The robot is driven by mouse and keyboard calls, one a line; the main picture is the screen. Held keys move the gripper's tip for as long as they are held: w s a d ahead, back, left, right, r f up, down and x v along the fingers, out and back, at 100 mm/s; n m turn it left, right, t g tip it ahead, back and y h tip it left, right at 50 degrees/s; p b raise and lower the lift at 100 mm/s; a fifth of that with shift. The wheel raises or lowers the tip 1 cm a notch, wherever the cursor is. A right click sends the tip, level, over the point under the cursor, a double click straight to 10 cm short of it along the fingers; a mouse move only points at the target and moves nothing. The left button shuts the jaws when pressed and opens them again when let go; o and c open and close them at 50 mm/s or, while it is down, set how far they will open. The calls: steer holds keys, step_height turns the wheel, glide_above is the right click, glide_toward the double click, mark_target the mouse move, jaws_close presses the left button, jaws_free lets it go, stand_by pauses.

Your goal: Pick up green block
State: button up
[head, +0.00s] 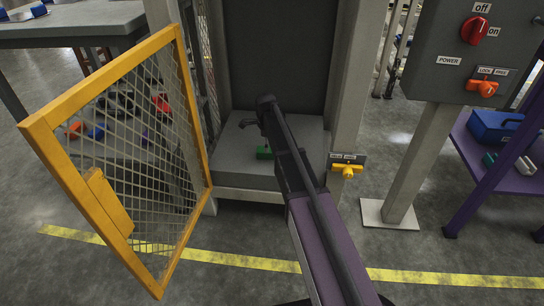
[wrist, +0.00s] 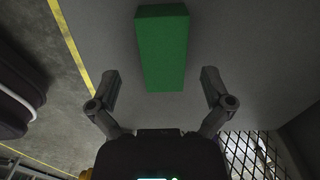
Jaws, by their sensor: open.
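The green block (head: 264,153) lies on the grey bed of the press (head: 225,165), partly hidden behind my arm in the head view. My gripper (wrist: 163,88) is open, with one finger on each side of the block's near end and a gap on both sides. It does not touch the block. In the head view my gripper (head: 253,122) is inside the press opening, and its fingers are small and dark there.
The yellow mesh door (head: 38,125) of the press stands open at the left. A post and frame stand at the right, with a yellow handle (head: 347,171) on it. A grey control box (head: 470,60) with red and orange switches stands further right.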

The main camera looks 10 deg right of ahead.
steer(key=shift+f+b, duration=1.3)
steer(key=shift+f, duration=0.35)
steer(key=c, duration=1.3)
